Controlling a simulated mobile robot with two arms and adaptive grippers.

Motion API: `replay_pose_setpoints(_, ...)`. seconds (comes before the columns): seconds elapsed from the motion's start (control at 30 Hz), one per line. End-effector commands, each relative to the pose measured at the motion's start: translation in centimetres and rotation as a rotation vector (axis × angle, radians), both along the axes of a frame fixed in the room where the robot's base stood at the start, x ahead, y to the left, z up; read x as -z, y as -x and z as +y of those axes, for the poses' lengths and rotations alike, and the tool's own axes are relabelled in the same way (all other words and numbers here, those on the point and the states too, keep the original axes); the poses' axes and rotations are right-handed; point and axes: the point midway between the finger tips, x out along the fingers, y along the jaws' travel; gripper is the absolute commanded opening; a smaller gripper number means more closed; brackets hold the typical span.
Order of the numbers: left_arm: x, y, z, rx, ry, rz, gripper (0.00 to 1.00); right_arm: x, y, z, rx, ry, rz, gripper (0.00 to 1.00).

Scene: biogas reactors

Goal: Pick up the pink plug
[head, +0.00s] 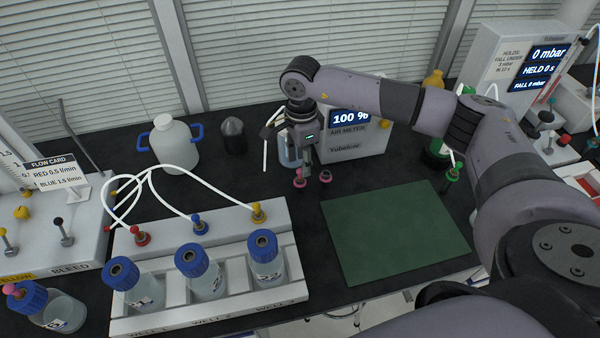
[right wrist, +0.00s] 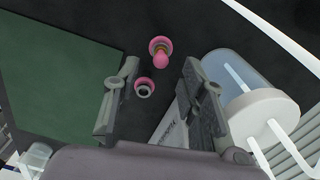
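Two small pink pieces stand close together on the black bench beneath my right gripper (head: 309,167). One pink piece (head: 300,182) is at the left in the head view, the other pink piece (head: 325,176) just right of it. In the right wrist view, one has a pink disc and rounded knob (right wrist: 160,50); the other is a pink ring with a grey centre (right wrist: 145,87). I cannot tell for sure which is the plug. My right gripper (right wrist: 160,78) points down with its fingers apart and nothing held between them. My left gripper is out of view.
A green mat (head: 395,232) lies right of the pink pieces. A white rack (head: 220,250) with blue-capped bottles stands to the left. The air meter (head: 350,140) and a clear, white-lidded jar (head: 289,150) are close behind the gripper. White tubes (head: 150,172) arch over the rack.

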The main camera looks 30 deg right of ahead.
Motion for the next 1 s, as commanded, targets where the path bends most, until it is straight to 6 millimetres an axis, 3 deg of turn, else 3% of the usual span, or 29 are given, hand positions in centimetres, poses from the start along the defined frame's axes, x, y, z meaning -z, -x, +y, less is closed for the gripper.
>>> replay_pose_setpoints(0.1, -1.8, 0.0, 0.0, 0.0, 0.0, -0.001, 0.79, 1.5, 0.2, 0.4, -0.001, 0.0, 0.007, 0.38)
replay_pose_setpoints(0.23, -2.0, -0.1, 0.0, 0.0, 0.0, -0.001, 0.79, 3.4, 0.1, 0.4, 0.0, 0.0, 0.003, 0.38)
replay_pose_setpoints(0.53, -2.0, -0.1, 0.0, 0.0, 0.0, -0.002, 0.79, 4.1, 0.0, 0.4, -0.001, 0.0, 0.0, 0.38)
replay_pose_setpoints(1.0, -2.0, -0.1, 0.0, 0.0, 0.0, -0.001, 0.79, 4.0, 0.0, 0.4, 0.0, 0.0, 0.001, 0.08)
